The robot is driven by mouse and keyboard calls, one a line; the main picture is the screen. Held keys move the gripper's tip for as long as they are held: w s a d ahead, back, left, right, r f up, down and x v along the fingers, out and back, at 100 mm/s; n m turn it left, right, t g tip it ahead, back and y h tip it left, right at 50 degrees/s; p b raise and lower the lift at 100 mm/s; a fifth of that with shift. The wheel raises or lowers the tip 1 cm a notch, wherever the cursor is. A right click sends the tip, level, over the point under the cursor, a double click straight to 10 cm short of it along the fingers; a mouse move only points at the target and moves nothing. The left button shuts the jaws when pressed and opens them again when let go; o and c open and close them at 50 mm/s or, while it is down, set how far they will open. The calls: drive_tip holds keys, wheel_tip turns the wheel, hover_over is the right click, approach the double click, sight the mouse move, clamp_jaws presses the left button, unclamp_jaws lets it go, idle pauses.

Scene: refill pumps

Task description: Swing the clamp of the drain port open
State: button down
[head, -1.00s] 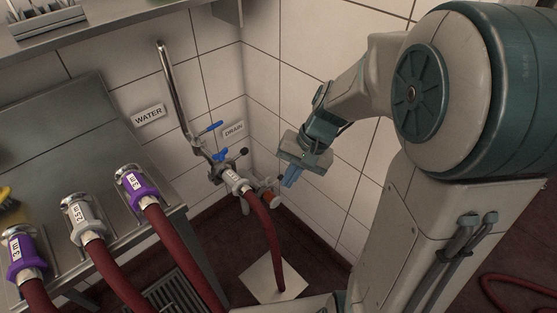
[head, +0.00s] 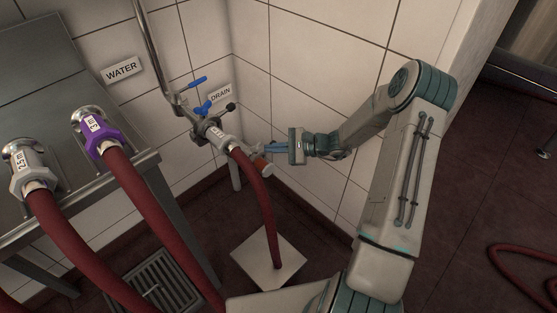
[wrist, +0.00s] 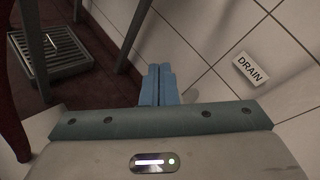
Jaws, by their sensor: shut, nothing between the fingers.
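The drain port (head: 203,132) is on the wall by the corner in the head view, below the DRAIN sign (head: 221,94). It has a blue handle (head: 203,107) and a black knob (head: 231,106), probably on the clamp. A red hose (head: 262,195) with a light labelled coupling (head: 219,138) is joined to it. The port does not show there.
A steel rack at left holds hoses with a grey coupling (head: 26,168) and a purple coupling (head: 96,132). A floor grate (head: 158,282) and a pale floor plate (head: 267,263) lie below. The tiled wall is close behind my gripper.

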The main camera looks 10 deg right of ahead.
drive_tip(key=w+d+f+m+t+h+b, duration=0.1)
drive_tip(key=w+d+f+m+t+b, duration=0.2)
drive_tip(key=f, duration=0.4)
drive_tip(key=w+d+f+m+t+h+b, duration=0.1)
drive_tip(key=w+d+f+m+t+b, duration=0.1)
drive_tip(key=d+f+m+t, duration=0.3)
drive_tip(key=w+d+f+m+t+h+b, duration=0.2)
drive_tip(key=f+m, duration=0.2)
drive_tip(key=f, duration=0.4)
drive_tip(key=b+x, duration=0.3)
drive_tip(key=x, duration=0.6)
drive_tip(key=shift+w+a+r, duration=0.2)
drive_tip(key=shift+w+r, duration=0.05)
drive_tip(key=shift+w, duration=0.15)
